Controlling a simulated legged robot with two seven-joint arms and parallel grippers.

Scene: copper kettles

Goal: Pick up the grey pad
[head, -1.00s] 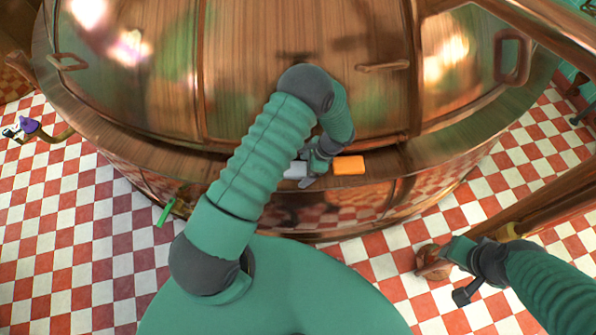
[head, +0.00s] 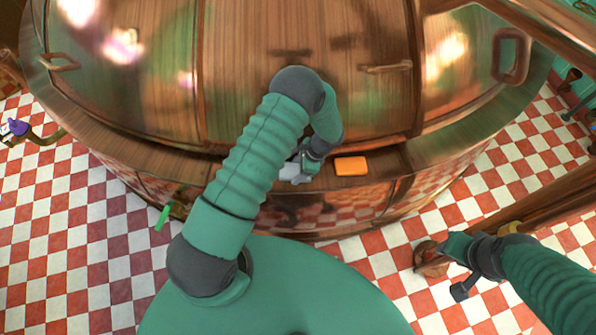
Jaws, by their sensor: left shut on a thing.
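The grey pad (head: 288,171) lies at the ledge on the front of the big copper kettle, partly hidden by my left gripper. My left gripper (head: 298,175) reaches down over the ledge from my bent arm and is shut on the pad. I cannot tell whether the pad is clear of the ledge. My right gripper (head: 454,270) is low at the right, open and empty, far from the pad.
An orange block (head: 351,166) lies on the ledge just right of the pad. The copper kettle (head: 300,70) fills the back, with handles on its dome. A green tap handle (head: 163,217) sticks out at lower left. Wooden beams (head: 530,215) run near my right arm.

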